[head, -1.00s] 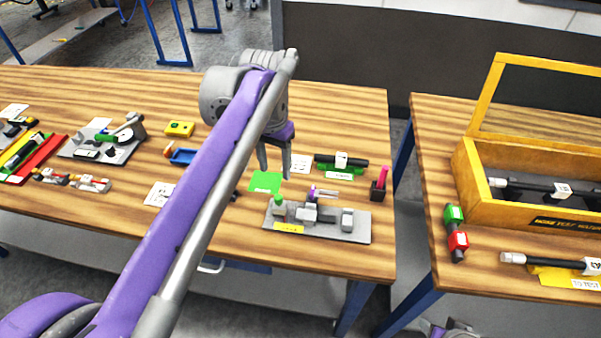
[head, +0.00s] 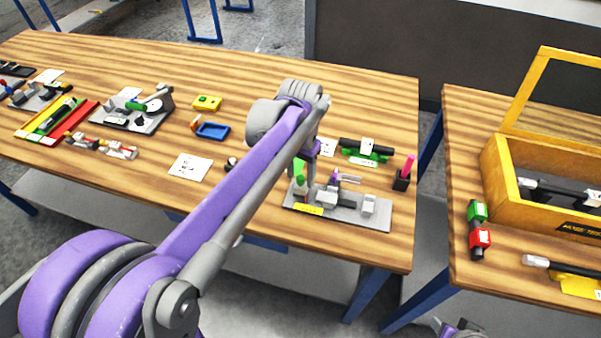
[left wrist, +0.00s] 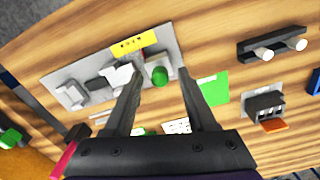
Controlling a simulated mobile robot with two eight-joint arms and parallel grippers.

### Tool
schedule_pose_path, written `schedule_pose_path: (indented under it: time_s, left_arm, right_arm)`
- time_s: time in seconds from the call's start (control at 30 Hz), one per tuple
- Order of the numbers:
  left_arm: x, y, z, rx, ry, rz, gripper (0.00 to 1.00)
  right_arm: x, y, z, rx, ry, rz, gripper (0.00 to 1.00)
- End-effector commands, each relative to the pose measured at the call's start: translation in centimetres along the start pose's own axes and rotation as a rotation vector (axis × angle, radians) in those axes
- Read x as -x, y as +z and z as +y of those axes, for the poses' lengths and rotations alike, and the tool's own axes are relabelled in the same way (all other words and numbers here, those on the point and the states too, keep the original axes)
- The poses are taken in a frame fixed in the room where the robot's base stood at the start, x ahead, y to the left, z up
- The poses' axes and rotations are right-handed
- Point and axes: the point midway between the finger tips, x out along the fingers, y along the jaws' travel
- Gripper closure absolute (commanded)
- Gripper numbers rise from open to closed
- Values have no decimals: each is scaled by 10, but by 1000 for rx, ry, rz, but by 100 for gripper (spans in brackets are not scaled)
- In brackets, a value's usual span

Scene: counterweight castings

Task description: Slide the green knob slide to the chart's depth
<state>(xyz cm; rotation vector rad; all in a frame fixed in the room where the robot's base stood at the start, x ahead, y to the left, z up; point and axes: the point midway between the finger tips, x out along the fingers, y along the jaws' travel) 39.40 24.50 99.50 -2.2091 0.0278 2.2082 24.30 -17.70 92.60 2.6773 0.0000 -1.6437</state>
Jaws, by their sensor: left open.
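The green knob (head: 300,186) stands at the left end of a grey fixture plate (head: 375,219) with a yellow label. In the left wrist view the knob (left wrist: 160,75) lies between the fingertips as seen from above. My left gripper (head: 306,172) is open and empty, pointing down over the plate's left end; contact with the knob cannot be told. White printed cards lie left of the arm (head: 190,167) and behind the fixture (head: 328,147). Their print is too small to read, so I cannot tell which is the chart. My right gripper is not seen.
A pink-topped black holder (head: 402,178) stands right of the fixture, near the table's right edge. A black bar on a green stand (head: 366,150) is behind. A green card (left wrist: 213,88) lies beside the plate. A blue tray (head: 213,132) is farther left.

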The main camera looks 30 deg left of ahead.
Motion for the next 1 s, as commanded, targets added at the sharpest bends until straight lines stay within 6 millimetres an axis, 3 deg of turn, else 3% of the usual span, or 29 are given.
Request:
schedule_pose_path:
  time_s: [0.13, 0.43, 1.0]
  left_arm:
    - [0, 0, 0, 0, 0, 0, 45]
    - [0, 0, 0, 0, 0, 0, 99]
    - [0, 0, 0, 0, 0, 0, 100]
  right_arm:
    - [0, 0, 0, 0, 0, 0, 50]
    - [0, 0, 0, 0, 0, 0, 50]
    - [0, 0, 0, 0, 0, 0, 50]
